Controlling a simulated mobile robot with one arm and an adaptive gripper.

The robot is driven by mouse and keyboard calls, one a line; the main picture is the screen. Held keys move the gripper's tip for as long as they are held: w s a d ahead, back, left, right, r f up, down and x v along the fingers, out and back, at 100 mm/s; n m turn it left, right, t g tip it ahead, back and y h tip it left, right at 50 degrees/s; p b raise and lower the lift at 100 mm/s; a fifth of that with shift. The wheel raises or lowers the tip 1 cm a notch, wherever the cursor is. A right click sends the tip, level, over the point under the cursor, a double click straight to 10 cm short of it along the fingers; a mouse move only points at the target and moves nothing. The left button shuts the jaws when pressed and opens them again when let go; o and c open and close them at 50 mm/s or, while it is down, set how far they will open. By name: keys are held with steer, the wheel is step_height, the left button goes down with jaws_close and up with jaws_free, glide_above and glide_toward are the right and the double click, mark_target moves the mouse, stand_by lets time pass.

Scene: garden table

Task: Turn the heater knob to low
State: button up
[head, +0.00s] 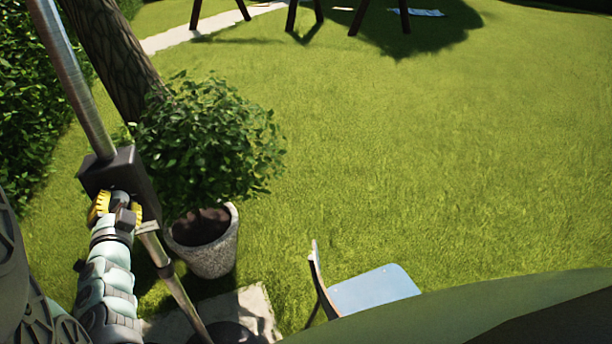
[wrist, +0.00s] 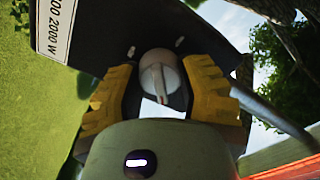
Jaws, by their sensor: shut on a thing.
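The heater is a dark box (head: 112,170) on a metal pole at the left of the head view. Small white marks show on the panel near the knob. My gripper (head: 118,207) is at the box, and its yellow fingers (wrist: 163,95) are closed around the knob from both sides. The knob is hidden in the head view. I cannot read which setting it points to.
A white label (wrist: 58,28) with "2000 W" is on the heater panel. A potted bush (head: 205,145) stands just right of the heater. A chair with a light blue seat (head: 372,290) stands further right. A green surface (head: 480,305) fills the lower right. Open lawn lies beyond.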

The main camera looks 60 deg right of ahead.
steer(key=m, duration=0.1)
steer(key=m+b, duration=0.1)
steer(key=m, duration=0.1)
steer(key=m+b, duration=0.1)
steer(key=shift+d+f+m, duration=0.1)
steer(key=shift+f+m, duration=0.15)
steer(key=shift+m, duration=0.05)
steer(key=shift+m+b, duration=0.85)
steer(key=shift+m, duration=0.75)
steer(key=shift+r, duration=0.1)
steer(key=o, duration=1.2)
steer(key=shift+r, duration=0.1)
steer(key=shift+o, duration=0.2)
